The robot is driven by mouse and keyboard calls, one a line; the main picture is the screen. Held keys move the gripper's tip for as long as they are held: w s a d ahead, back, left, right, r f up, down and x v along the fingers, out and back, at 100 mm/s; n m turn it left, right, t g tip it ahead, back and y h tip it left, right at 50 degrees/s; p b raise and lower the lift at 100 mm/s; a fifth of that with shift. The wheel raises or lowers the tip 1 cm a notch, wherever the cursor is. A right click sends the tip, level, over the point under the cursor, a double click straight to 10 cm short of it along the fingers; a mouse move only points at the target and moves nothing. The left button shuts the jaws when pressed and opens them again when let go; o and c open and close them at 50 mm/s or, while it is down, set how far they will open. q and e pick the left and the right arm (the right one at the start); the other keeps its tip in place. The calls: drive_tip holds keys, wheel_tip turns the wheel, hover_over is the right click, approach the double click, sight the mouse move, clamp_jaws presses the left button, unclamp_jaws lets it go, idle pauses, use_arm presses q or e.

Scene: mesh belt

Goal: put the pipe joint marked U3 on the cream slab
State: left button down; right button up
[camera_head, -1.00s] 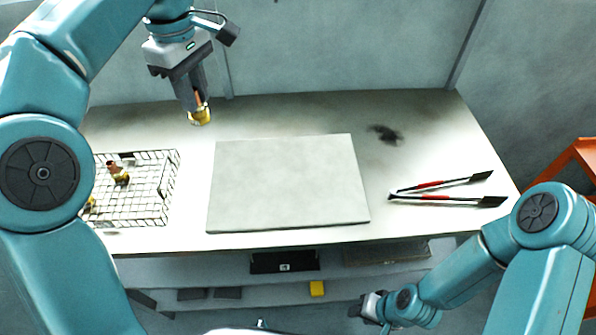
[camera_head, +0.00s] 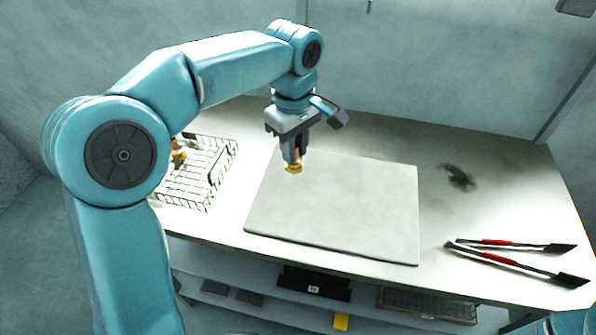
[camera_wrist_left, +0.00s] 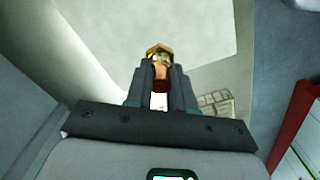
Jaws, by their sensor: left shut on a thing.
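My left gripper (camera_head: 292,162) is shut on a brass and copper pipe joint (camera_head: 294,168). The joint hangs below the jaws, brass end down, over the upper left part of the cream slab (camera_head: 345,215). I cannot tell its exact height above the slab. In the left wrist view the pipe joint (camera_wrist_left: 159,58) sits between the fingertips, and the slab (camera_wrist_left: 120,25) lies beyond it. No marking such as U3 is readable on the joint. My right gripper is not in view.
A wire mesh basket (camera_head: 203,190) stands left of the slab with another brass and copper joint (camera_head: 178,153) in it, partly behind my arm. Red-handled tongs (camera_head: 510,257) lie at the right. A dark stain (camera_head: 459,177) marks the table. The slab's top is clear.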

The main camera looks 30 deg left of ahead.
sight(295, 169)
use_arm(q)
wheel_tip(295, 169, down, 2)
drive_tip(key=shift+a+f, duration=0.1)
wheel_tip(295, 169, down, 4)
drive_tip(key=shift+r, duration=0.25)
drive_tip(key=shift+f, duration=0.35)
drive_tip(key=shift+f+b, duration=0.1)
drive_tip(key=shift+b, duration=0.25)
drive_tip(key=c, duration=1)
unclamp_jaws()
